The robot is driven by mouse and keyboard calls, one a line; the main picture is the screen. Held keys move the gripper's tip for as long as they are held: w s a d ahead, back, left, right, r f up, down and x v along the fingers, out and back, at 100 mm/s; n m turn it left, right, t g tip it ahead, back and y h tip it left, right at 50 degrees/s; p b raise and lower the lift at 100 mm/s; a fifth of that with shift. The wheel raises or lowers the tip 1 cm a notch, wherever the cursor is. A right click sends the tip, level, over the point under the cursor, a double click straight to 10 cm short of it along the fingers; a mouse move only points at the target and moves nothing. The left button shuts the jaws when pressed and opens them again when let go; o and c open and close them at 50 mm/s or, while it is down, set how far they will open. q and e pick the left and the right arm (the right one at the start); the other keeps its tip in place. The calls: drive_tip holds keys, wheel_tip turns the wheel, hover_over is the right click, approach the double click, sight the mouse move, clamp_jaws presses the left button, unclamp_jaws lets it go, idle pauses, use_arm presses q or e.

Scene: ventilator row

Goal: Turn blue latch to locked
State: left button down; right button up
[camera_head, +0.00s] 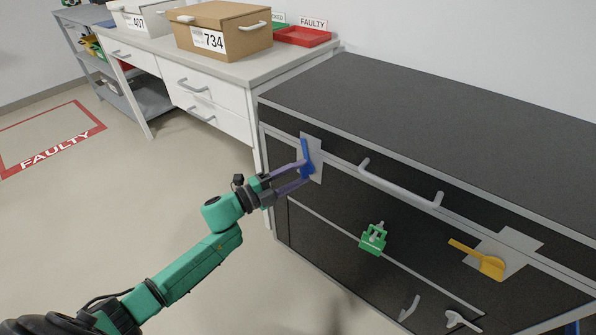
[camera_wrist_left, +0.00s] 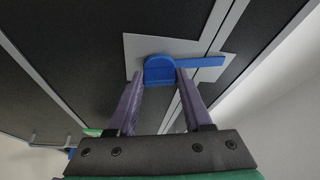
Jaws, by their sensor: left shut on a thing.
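The blue latch (camera_head: 305,150) is on a pale plate at the left end of the black cabinet's front. Its handle points up in the head view. In the left wrist view the latch (camera_wrist_left: 205,61) has its round hub low on the left and its handle reaching right across the seam. My left gripper (camera_head: 303,173) reaches it from the left, and its purple fingers are shut on the hub. The wrist view shows one finger on each side of the hub, at the left gripper (camera_wrist_left: 160,76). My right gripper is not in view.
The black cabinet (camera_head: 430,115) also bears a grey bar handle (camera_head: 400,184), a green padlock-like piece (camera_head: 373,240) and a yellow latch (camera_head: 490,265). A white drawer bench (camera_head: 215,95) with boxes (camera_head: 225,30) and a red tray (camera_head: 302,37) adjoins it. Open floor lies left.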

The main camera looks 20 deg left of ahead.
use_arm(q)
drive_tip(key=shift+f+m+g+y+p, duration=0.1)
drive_tip(key=shift+m+g+y+p, duration=0.35)
drive_tip(key=shift+m, duration=0.95)
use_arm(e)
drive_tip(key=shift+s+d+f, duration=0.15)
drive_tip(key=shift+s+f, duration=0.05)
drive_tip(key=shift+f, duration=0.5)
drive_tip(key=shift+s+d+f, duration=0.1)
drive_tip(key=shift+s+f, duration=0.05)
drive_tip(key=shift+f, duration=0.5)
use_arm(q)
drive_tip(key=shift+c, duration=1.6)
unclamp_jaws()
drive_tip(key=shift+s+a, duration=0.1)
drive_tip(key=p+v, duration=0.1)
drive_tip(key=v, duration=1.3)
drive_tip(key=shift+p, duration=0.3)
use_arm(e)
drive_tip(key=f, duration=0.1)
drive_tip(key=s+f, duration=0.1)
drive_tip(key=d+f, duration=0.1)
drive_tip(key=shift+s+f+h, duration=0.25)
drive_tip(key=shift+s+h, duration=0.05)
